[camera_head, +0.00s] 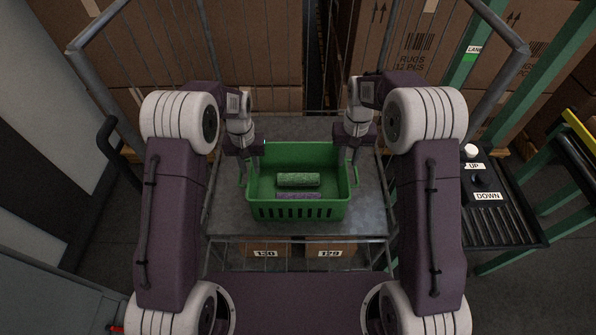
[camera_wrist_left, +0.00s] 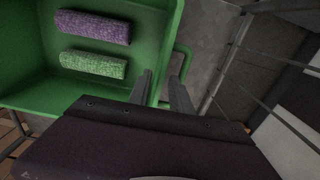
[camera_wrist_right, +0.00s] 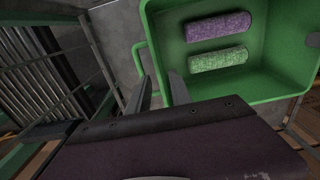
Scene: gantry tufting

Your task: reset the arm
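A green crate (camera_head: 298,212) sits on the metal deck of a cart. Inside it lie a green roll (camera_head: 298,180) and a purple roll (camera_head: 298,196), side by side; both also show in the left wrist view, purple (camera_wrist_left: 94,27) and green (camera_wrist_left: 93,66). My left gripper (camera_head: 247,172) is at the crate's left side, its fingers apart with the rim between them, near the handle loop (camera_wrist_left: 185,62). My right gripper (camera_head: 349,168) is at the right side, fingers apart across the rim near the other handle loop (camera_wrist_right: 138,60). I cannot tell whether any finger touches the crate.
The cart deck (camera_head: 228,215) has bare strips around the crate, with grey frame rails (camera_head: 98,25) at both sides. Cardboard boxes (camera_head: 405,45) stand behind. A roller conveyor (camera_head: 492,219) with UP and DOWN buttons is at the right. Labelled boxes (camera_head: 330,262) sit below the deck.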

